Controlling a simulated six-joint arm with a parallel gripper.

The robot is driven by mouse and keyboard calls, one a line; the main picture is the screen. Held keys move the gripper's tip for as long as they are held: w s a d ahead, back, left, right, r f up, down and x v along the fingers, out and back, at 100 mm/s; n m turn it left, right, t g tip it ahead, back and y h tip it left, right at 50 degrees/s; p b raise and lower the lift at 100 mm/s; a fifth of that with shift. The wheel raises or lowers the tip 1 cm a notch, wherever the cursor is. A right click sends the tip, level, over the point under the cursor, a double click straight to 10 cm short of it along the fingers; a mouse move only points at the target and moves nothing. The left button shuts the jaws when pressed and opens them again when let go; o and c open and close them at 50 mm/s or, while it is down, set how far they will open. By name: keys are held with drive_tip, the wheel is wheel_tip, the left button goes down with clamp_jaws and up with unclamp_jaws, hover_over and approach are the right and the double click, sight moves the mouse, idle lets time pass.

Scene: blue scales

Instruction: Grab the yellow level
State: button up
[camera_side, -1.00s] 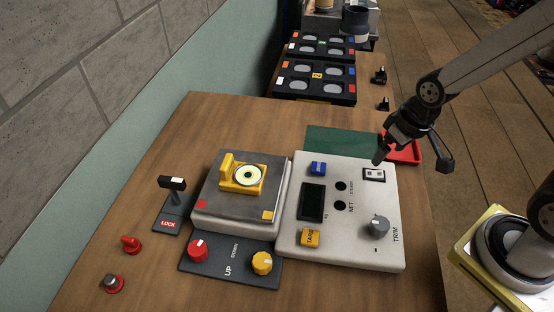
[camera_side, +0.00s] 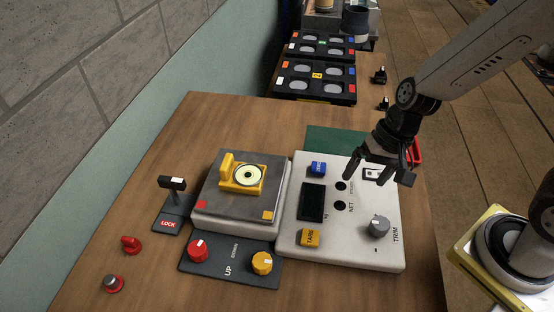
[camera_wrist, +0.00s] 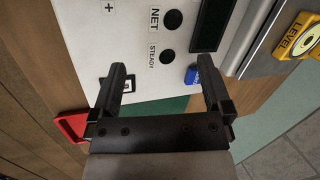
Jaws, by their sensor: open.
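The yellow level (camera_side: 242,175) sits on the grey top plate of the scale (camera_side: 224,197), with a round bullseye dial and a raised tab at its left. It also shows at the right edge of the wrist view (camera_wrist: 302,38), marked LEVEL and partly cut off. My gripper (camera_side: 378,179) is open and empty above the upper right of the white control panel (camera_side: 345,240), to the right of the level and apart from it. In the wrist view my gripper's two fingers (camera_wrist: 163,84) are spread wide with nothing between them.
The panel carries a blue button (camera_side: 318,168), a yellow TARE button (camera_side: 311,237) and a grey TRIM knob (camera_side: 379,226). A LOCK lever (camera_side: 172,200) stands left of the scale. Red and yellow knobs sit in front. Black weight trays (camera_side: 315,82) lie behind.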

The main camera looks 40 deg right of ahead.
sight(230, 165)
drive_tip(key=w+a+m+y, duration=0.1)
drive_tip(key=a+m, duration=0.1)
drive_tip(key=a, duration=0.1)
drive_tip(key=a+m+y, duration=0.2)
drive_tip(key=a+m, duration=0.1)
drive_tip(key=w+a+r+m+t+y, duration=0.1)
drive_tip(key=a+m+y, duration=0.1)
drive_tip(key=a+m, duration=0.1)
drive_tip(key=shift+w+a, duration=0.3)
drive_tip(key=shift+a, duration=0.3)
drive_tip(key=w+a+m+t, duration=0.1)
drive_tip(key=w+m, duration=0.1)
drive_tip(key=m, duration=0.1)
drive_tip(key=w+a+r+m+t+y, duration=0.1)
drive_tip(key=w+a+m+t, duration=0.1)
drive_tip(key=m, duration=0.1)
drive_tip(key=w+a+m+t+y, duration=0.1)
drive_tip(key=w+a+m+t, duration=0.1)
drive_tip(key=m, duration=0.1)
drive_tip(key=shift+w+r+m, duration=0.3)
drive_tip(key=shift+w+r, duration=0.05)
drive_tip(key=shift+r, duration=0.05)
drive_tip(key=shift+w+r+m+t+h, duration=0.1)
drive_tip(key=shift+w+m+t+h, duration=0.3)
drive_tip(key=shift+w+m+t, duration=1.1)
drive_tip(key=shift+s, duration=0.25)
drive_tip(key=shift+x, duration=1.3)
drive_tip(key=shift+x, duration=2.55)
drive_tip(key=shift+s+a, duration=0.1)
drive_tip(key=c, duration=1.2)
